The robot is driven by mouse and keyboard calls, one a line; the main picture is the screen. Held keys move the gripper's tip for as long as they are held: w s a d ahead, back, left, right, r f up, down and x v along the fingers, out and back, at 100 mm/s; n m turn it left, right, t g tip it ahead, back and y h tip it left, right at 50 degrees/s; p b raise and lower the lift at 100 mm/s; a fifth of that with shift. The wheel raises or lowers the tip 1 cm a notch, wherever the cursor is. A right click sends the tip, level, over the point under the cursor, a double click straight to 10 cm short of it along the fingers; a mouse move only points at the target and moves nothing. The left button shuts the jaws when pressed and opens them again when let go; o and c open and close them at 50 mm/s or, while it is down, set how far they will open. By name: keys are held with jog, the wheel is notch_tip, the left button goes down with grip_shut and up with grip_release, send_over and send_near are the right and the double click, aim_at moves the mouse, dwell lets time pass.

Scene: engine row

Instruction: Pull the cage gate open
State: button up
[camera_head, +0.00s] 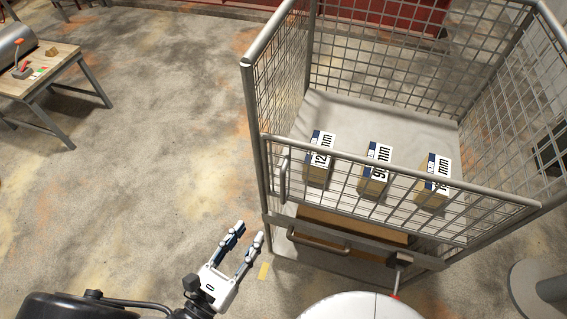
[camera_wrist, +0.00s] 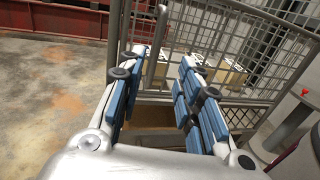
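The cage (camera_head: 257,115) is a grey metal mesh frame on the right of the head view. Its low front mesh gate (camera_head: 400,190) spans the front side and looks closed. A vertical bar handle (camera_head: 284,176) stands at the gate's left end. My gripper (camera_head: 250,231) is open and empty, in front of and to the left of the cage's front left corner, apart from the handle. In the wrist view my open fingers (camera_wrist: 163,62) point at the cage, and a grey upright (camera_wrist: 157,42) shows between them. I cannot tell how near it is.
Several labelled boxes (camera_head: 375,172) stand inside the cage behind the gate. Below is a drawer-like part with a bar handle (camera_head: 318,241). A workbench (camera_head: 40,75) stands at far left. The floor (camera_head: 160,150) left of the cage is clear. A round base (camera_head: 535,285) stands at lower right.

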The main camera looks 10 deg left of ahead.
aim_at(281, 185)
jog(key=b+x, duration=0.2)
jog(key=x, duration=1.5)
jog(key=shift+w+f, duration=0.15)
jog(key=shift+c, duration=0.3)
grip_shut()
